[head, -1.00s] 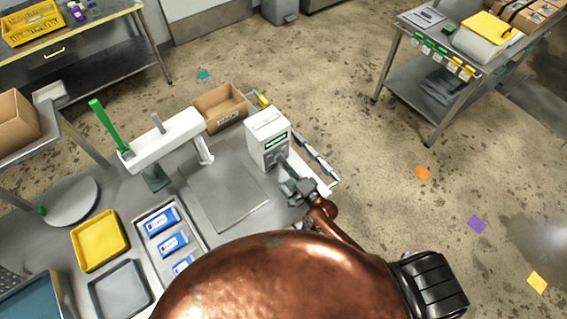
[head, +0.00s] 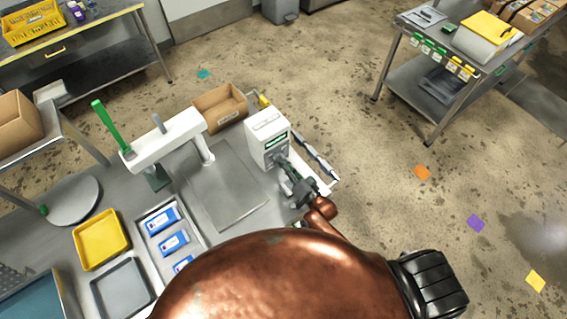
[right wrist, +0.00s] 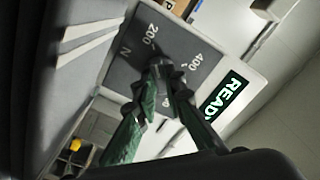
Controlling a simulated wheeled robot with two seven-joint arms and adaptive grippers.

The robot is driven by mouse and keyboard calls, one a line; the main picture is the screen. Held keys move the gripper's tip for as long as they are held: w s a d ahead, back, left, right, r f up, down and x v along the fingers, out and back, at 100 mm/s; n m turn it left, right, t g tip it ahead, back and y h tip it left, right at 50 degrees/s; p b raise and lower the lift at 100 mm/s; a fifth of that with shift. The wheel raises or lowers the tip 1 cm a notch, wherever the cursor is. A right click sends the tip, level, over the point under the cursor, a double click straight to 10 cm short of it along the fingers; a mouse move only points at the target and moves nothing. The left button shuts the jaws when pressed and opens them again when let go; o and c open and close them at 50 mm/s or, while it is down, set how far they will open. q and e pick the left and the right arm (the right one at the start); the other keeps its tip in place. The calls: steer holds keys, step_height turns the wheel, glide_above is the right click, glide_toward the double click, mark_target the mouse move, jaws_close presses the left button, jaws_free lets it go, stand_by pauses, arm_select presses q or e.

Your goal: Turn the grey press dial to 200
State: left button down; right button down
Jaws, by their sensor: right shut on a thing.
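The white control box (head: 265,130) stands at the right end of the steel bench, with a green display on its front. In the right wrist view its dark grey panel (right wrist: 128,70) carries the marks 200, 400 and N, and the display (right wrist: 224,97) reads READY. The grey dial (right wrist: 161,68) is mostly hidden between the green-padded fingertips of my right gripper (right wrist: 163,80). That gripper is shut on the dial; its pointer is too covered to read. In the head view my right gripper (head: 287,170) reaches the box front. My left gripper is not in view.
A press with a green lever (head: 110,125) and a flat steel plate (head: 225,190) is left of the box. A cardboard box (head: 220,108) stands behind. A yellow tray (head: 100,240) and blue-white packs (head: 163,221) lie left. Open floor is to the right.

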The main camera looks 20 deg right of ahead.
steer(key=shift+f, duration=0.1)
stand_by(0.3)
steer(key=c, duration=2)
jaws_free()
steer(key=v, duration=1.2)
